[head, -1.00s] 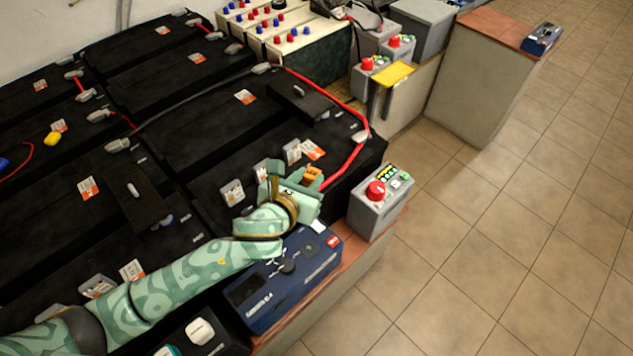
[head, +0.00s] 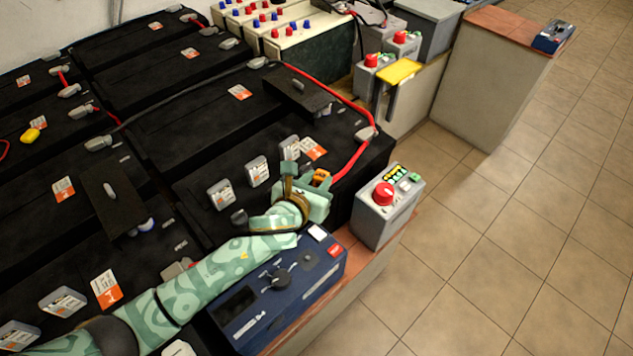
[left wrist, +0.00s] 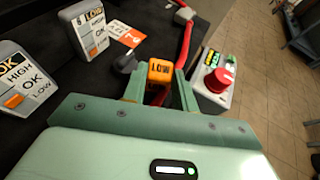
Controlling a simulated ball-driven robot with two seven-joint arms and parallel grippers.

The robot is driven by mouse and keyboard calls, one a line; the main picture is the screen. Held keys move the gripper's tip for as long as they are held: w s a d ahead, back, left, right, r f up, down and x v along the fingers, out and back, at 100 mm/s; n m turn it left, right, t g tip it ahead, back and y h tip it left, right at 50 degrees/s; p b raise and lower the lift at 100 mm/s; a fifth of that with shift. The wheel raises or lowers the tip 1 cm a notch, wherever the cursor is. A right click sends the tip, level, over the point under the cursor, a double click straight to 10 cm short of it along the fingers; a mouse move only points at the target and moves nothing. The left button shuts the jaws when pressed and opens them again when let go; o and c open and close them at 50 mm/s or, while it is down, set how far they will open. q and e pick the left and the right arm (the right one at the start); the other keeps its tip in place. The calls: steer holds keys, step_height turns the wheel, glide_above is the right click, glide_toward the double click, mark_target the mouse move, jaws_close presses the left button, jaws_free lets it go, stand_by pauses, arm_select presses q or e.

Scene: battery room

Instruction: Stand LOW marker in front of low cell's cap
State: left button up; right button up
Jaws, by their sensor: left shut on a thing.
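My left gripper (head: 307,184) is shut on the orange LOW marker (head: 321,177), holding it above the front edge of the black battery block. In the left wrist view the marker (left wrist: 160,72) is upright between the two green fingers (left wrist: 158,88), with LOW on its face. A tilted white gauge (left wrist: 88,28) behind it to the left appears to read LOW. A dark round cap (left wrist: 124,63) is just left of the marker, apart from it in the picture. Another gauge (left wrist: 18,78) at far left reads OK. My right gripper is not in view.
A grey box with a red knob (head: 383,202) stands close right of the gripper. A blue instrument (head: 285,290) lies below the forearm on the brick ledge (head: 372,262). A red cable (head: 350,160) curves behind the gripper. Open tiled floor (head: 480,230) lies to the right.

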arm_select(q)
steer(key=shift+s+r, duration=0.1)
steer(key=shift+r, duration=0.1)
steer(key=shift+f, duration=0.15)
steer(key=o, duration=0.9)
steer(key=shift+o, duration=0.2)
steer(key=shift+r, duration=0.25)
steer(key=p+v, duration=0.5)
steer(key=v, duration=0.7)
steer(key=shift+p, duration=0.3)
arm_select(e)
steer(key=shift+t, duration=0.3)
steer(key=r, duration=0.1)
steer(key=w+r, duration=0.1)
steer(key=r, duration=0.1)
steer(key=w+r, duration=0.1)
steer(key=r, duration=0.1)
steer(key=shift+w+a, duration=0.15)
